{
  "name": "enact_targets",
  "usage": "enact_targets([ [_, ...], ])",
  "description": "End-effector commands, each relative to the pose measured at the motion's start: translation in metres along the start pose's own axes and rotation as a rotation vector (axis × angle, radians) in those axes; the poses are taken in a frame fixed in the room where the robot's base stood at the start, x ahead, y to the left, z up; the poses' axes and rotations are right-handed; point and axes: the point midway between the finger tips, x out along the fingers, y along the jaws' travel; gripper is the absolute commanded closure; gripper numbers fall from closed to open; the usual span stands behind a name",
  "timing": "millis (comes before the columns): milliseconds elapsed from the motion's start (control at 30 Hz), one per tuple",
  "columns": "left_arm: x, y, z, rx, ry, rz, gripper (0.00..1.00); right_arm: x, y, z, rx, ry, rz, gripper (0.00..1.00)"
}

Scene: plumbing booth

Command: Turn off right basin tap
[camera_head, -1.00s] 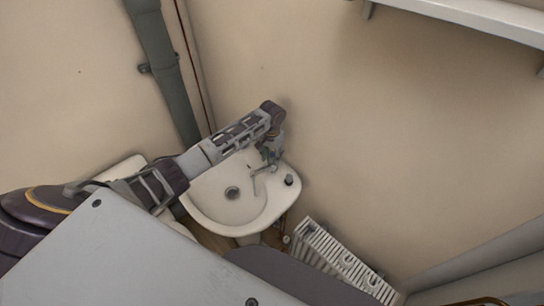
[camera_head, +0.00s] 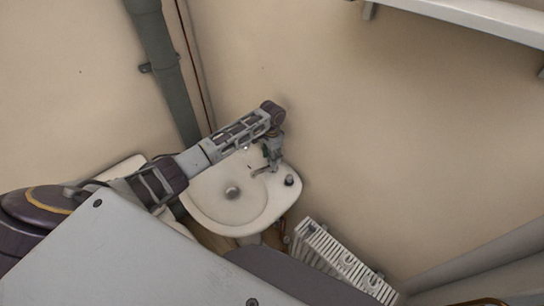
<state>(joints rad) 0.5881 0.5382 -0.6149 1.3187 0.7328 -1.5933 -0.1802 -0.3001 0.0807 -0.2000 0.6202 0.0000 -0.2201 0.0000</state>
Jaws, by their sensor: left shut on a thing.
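The white basin (camera_head: 212,205) stands against the wall in the middle of the view. A grey metal tap (camera_head: 260,171) is at its back edge, its spout reaching over the bowl. My left arm reaches across the back of the basin, and its gripper (camera_head: 272,158) points down at the tap. The gripper is shut on the tap; the fingers and wrist hide most of its top. No water stream shows below the spout. My right gripper is not in view.
A dark round piece (camera_head: 289,180) sits on the basin's right rim. A white radiator (camera_head: 340,262) stands to the lower right. A grey-green pipe (camera_head: 165,70) runs down the wall, and a white shelf (camera_head: 470,14) is at the upper right.

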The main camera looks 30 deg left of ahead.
Motion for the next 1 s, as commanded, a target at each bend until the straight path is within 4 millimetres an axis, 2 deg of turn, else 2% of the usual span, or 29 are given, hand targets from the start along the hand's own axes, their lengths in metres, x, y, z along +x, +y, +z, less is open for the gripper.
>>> enact_targets([
  [400,-0.0023,-0.0015,-0.0011,0.008,0.004,-0.003,0.82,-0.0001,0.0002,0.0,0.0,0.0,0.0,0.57],
  [433,-0.0023,-0.0016,-0.0011,0.008,0.004,-0.003,0.54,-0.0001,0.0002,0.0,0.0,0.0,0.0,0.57],
  [567,-0.0017,-0.0012,-0.0008,0.008,0.002,-0.002,0.37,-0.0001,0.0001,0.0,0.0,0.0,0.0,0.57],
  [1000,-0.0027,-0.0004,-0.0003,0.007,0.0,-0.001,0.36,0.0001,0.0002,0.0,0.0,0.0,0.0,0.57],
])
